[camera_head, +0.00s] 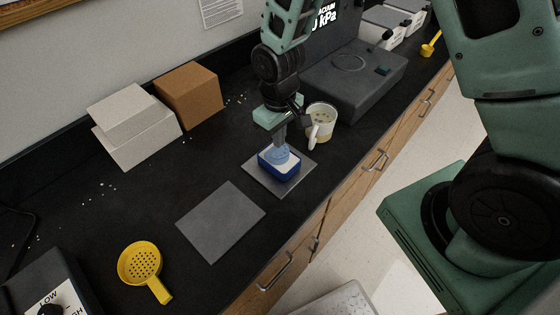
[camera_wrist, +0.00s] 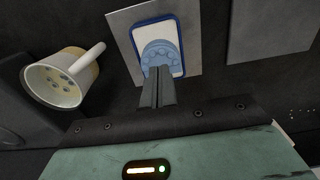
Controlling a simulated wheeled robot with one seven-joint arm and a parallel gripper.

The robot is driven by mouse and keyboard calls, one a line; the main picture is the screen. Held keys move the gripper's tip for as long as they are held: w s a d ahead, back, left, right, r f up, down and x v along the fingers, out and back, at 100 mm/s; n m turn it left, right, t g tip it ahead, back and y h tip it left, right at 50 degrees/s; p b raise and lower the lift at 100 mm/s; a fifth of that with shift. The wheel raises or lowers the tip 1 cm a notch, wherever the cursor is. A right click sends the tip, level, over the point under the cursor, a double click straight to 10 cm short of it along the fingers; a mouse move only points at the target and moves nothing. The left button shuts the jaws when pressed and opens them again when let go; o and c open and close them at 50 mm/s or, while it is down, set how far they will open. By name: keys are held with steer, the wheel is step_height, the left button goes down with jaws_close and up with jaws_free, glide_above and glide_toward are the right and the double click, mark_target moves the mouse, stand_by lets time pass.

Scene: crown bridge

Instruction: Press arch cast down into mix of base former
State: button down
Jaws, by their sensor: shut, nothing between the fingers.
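The base former (camera_head: 280,168) is a blue tray filled with white mix, on a grey square plate. The light blue arch cast (camera_head: 282,154) sits on the mix inside it. In the wrist view the arch cast (camera_wrist: 159,54) lies within the white mix, with the blue rim of the base former (camera_wrist: 181,35) around it. My gripper (camera_head: 281,143) is shut and empty, pointing down, with its fingertips at the top of the arch cast. In the wrist view the fingertips (camera_wrist: 158,72) overlap the cast's near edge; whether they touch is hard to tell.
A bare grey plate (camera_head: 220,221) lies at front left. A yellow strainer (camera_head: 140,264) is farther left. A dark machine (camera_head: 352,78) stands behind the cup.

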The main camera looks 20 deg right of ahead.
steer(key=shift+f+b, duration=0.6)
steer(key=shift+f, duration=0.2)
steer(key=shift+s+f, duration=0.1)
stand_by(1.5)
steer(key=shift+r+p, duration=2.9)
steer(key=shift+r, duration=0.75)
steer(key=shift+a, duration=0.2)
steer(key=s+a+r+n+b, duration=0.1)
steer(key=s+a+r+b, duration=0.1)
steer(key=s, duration=0.4)
steer(key=s+a+r+n+b, duration=0.1)
steer(key=s+a+r+b, duration=0.1)
steer(key=s+b, duration=0.2)
steer(key=s+a+r+n+b, duration=0.1)
steer(key=s+b, duration=0.3)
steer(key=s, duration=0.5)
steer(key=shift+s+a+r+y, duration=0.3)
steer(key=shift+s+a+r, duration=0.15)
steer(key=shift+r, duration=0.3)
